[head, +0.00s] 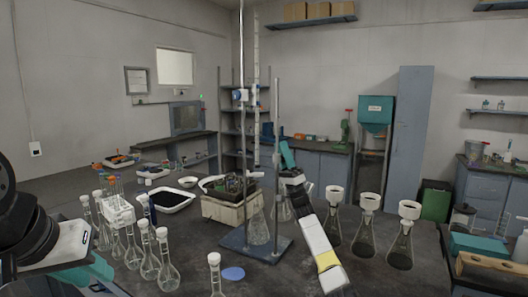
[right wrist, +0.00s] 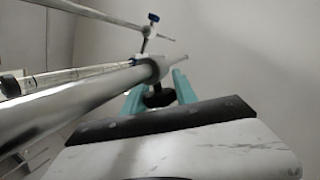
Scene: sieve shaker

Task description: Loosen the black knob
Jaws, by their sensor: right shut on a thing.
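The black knob (right wrist: 159,97) sits between the two teal fingers of my right gripper (right wrist: 157,92) in the right wrist view, below a collar on a thick metal rod (right wrist: 85,100). My right gripper (head: 287,155) is shut on the knob. In the head view it is beside the shorter metal rod (head: 277,120) of a stand, and the knob cannot be made out there. My left gripper (head: 100,270) shows only partly at the lower left, low among glassware. Its teal fingers are largely hidden, so its opening is unclear.
The stand's base plate (head: 235,241) carries a conical flask (head: 257,230). A glass burette (head: 257,120) hangs beside the tall rod. Several volumetric flasks (head: 149,262) stand left, and flasks with white funnels (head: 400,250) stand right of my right arm. A blue disc (head: 233,273) lies in front.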

